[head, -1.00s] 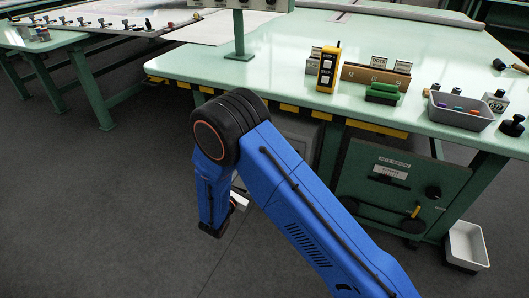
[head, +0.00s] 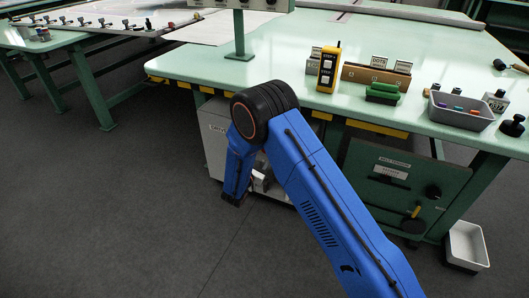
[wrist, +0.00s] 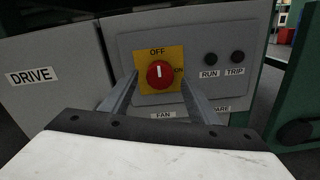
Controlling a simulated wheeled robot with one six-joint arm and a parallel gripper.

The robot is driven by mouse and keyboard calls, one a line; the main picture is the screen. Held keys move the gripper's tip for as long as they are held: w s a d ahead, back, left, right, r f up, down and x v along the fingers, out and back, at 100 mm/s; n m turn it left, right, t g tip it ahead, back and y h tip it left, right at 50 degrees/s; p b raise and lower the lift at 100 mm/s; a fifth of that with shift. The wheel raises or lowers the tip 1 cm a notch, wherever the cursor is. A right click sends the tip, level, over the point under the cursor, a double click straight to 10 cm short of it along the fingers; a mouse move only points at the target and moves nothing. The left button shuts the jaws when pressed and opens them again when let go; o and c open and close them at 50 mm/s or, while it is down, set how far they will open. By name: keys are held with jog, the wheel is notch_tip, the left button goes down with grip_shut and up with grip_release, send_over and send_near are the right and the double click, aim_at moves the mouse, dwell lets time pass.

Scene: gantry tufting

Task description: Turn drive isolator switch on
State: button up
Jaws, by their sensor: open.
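In the wrist view a red rotary switch knob (wrist: 160,74) sits on a yellow plate (wrist: 145,53) marked OFF at the top and ON at the right. The knob's white mark stands upright, towards OFF. A DRIVE label (wrist: 32,77) is on the grey cabinet face to the left. My gripper (wrist: 158,80) is open, with one finger on each side of the knob; whether the fingers touch it I cannot tell. In the head view the grey cabinet (head: 215,140) shows under the table beside my arm, and the knob is hidden.
RUN and TRIP buttons (wrist: 224,58) are right of the switch. FAN (wrist: 163,115) and partly hidden SPARE labels lie below. The green table (head: 285,85) overhangs the cabinet, with a green control box (head: 385,185) to the right. The floor at left is clear.

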jog(key=shift+x, duration=1.45)
jog(key=c, duration=1)
jog(key=shift+c, duration=0.2)
